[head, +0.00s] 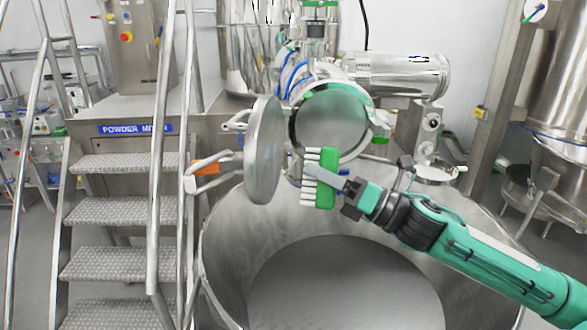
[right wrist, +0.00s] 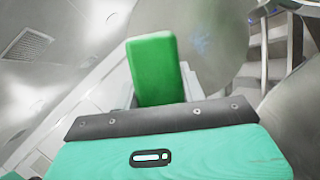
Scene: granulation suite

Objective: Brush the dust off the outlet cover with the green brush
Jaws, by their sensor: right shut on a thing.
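The outlet cover (head: 266,150) is a round steel disc. It stands open and upright to the left of the round outlet (head: 331,122), seen at an angle. A large curved grey surface in the right wrist view may be it; I cannot tell whether dust lies on it. The green brush (head: 327,178) has a green block with white bristles pointing left towards the cover. A gap shows between bristles and cover in the head view. My right gripper (head: 346,186) is shut on the brush, whose green block (right wrist: 155,70) also shows in the right wrist view. My left gripper is not in view.
A large open steel bowl (head: 225,250) lies below the brush and cover. An orange-ended handle (head: 207,170) sticks out left of the cover. Steps (head: 120,212) with rails stand at left, and a steel vessel (head: 560,90) on a frame at right.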

